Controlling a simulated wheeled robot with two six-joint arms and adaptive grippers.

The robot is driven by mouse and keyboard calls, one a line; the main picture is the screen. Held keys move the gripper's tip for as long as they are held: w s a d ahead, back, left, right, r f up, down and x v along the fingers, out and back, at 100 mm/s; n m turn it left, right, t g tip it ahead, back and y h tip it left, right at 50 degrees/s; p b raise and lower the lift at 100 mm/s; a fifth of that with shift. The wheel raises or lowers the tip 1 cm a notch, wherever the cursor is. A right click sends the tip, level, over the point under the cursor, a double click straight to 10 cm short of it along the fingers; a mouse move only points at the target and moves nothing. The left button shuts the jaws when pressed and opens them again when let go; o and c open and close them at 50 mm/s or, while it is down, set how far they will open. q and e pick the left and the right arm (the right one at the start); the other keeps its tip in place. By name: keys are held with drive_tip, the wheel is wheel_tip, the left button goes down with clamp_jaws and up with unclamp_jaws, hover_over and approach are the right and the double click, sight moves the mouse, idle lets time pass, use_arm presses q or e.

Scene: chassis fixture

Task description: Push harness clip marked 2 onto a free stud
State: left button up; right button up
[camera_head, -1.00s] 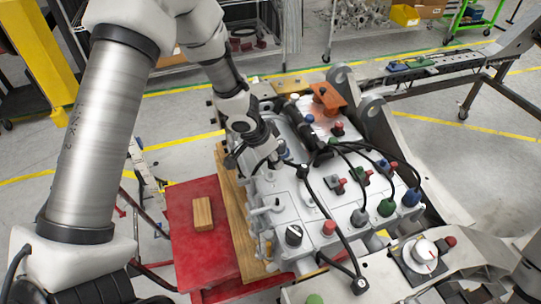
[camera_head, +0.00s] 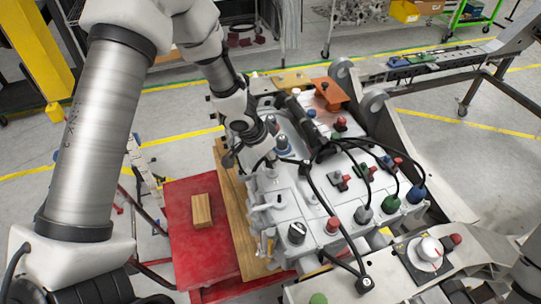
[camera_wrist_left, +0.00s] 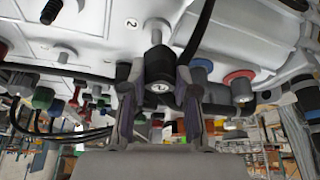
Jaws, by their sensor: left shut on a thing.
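My left gripper (camera_head: 274,160) is above the left side of the grey engine-like casting (camera_head: 290,205). In the left wrist view, its two fingers (camera_wrist_left: 158,100) are shut on a black harness clip (camera_wrist_left: 159,72) with a round pale mark. The number on that mark is too small to read surely. A grey stud (camera_wrist_left: 155,27) stands in line with the clip, beside a white round label "2" (camera_wrist_left: 131,23) on the casting. I cannot tell whether clip and stud touch. A black cable (camera_head: 325,205) runs from near the gripper toward the front. My right gripper is not in view.
Red, green and blue caps (camera_head: 416,194) and several black cables crowd the casting's right side. Another black clip (camera_head: 364,285) lies at the front. A red table (camera_head: 185,235) with a wooden block (camera_head: 201,210) stands left. An orange bracket (camera_head: 329,93) sits at the back.

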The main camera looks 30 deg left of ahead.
sight(272, 169)
use_arm(q)
drive_tip(key=shift+d, duration=0.15)
drive_tip(key=shift+f, duration=0.1)
idle(0.3)
drive_tip(key=shift+f+b, duration=0.85)
drive_tip(key=shift+f, duration=0.05)
drive_tip(key=shift+f+b, duration=0.45)
drive_tip(key=shift+f, duration=0.05)
drive_tip(key=o, duration=0.9)
wheel_tip(272, 169, up, 6)
drive_tip(key=p, duration=0.6)
drive_tip(key=shift+r+p, duration=0.15)
drive_tip(key=shift+p, duration=0.2)
